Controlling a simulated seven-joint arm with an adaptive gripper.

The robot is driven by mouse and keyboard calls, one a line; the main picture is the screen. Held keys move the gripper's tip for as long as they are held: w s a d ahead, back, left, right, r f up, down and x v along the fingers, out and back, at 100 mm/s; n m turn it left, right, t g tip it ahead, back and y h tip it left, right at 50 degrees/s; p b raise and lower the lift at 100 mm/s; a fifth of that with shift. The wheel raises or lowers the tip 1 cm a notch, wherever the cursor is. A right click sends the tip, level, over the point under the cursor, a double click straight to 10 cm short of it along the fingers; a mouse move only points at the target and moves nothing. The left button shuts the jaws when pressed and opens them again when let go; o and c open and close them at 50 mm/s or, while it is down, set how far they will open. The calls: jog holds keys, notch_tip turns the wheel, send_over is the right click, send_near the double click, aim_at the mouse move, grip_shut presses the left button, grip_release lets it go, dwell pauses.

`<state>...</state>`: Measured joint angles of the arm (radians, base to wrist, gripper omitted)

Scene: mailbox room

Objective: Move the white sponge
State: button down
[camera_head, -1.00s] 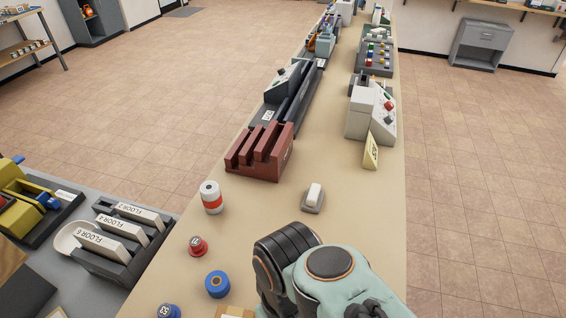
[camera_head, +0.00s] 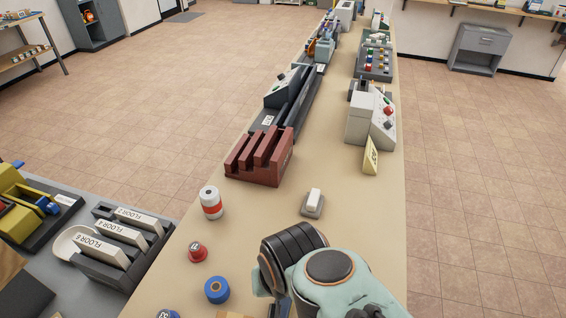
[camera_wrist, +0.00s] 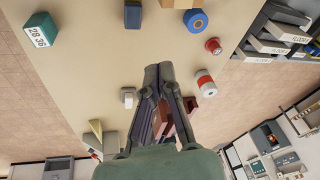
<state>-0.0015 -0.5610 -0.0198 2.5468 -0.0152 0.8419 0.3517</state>
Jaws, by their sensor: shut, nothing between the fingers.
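The white sponge (camera_head: 314,196) rests on a small grey holder (camera_head: 312,212) on the long tan counter (camera_head: 340,235). In the wrist view the sponge (camera_wrist: 129,96) shows just left of my fingers. My gripper (camera_wrist: 158,72) is shut and empty, its fingertips together above the counter and apart from the sponge. In the head view my arm's links are in front of the sponge at the bottom, and the fingertips are hidden.
A red-brown slotted rack (camera_head: 262,166) stands behind the sponge to the left. A red-and-white cylinder (camera_head: 211,203), a red stamp (camera_head: 197,252) and a blue roll (camera_head: 217,290) are left. A yellow sign (camera_head: 371,157) and grey machine (camera_head: 371,122) stand behind right. Counter around the sponge is clear.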

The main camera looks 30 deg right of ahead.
aim_at(315, 190)
jog(key=w+d+r+m+t+h, duration=0.35)
jog(key=w+d+m+h, duration=0.25)
jog(key=w+d, duration=0.35)
jog(key=w+d+r+m+t+h, duration=0.2)
jog(key=w+d+m+t+h, duration=0.3)
jog(key=w+d, duration=0.5)
jog(key=w+f+n, duration=0.3)
jog(key=w+f, duration=0.2)
jog(key=f, duration=0.6)
jog(key=s+f+n, duration=0.1)
jog(key=f, duration=0.4)
jog(key=s+f+n+g, duration=0.1)
jog(key=s+f, duration=0.1)
jog(key=f, duration=0.3)
jog(key=s+f+n+g+y, duration=0.1)
jog(key=f, duration=0.4)
jog(key=shift+s+d+f, duration=0.1)
jog(key=shift+s+f, duration=0.05)
jog(key=shift+s, duration=0.2)
jog(key=w+d, duration=0.8)
jog(key=shift+w+d, duration=0.1)
jog(key=shift+d, duration=0.05)
jog(key=shift+f, duration=0.8)
jog(key=shift+f, duration=0.1)
jog(key=s+a, duration=0.7)
jog(key=shift+s+a+f, duration=0.1)
jog(key=shift+s+a, duration=0.1)
jog(key=shift+a, duration=0.05)
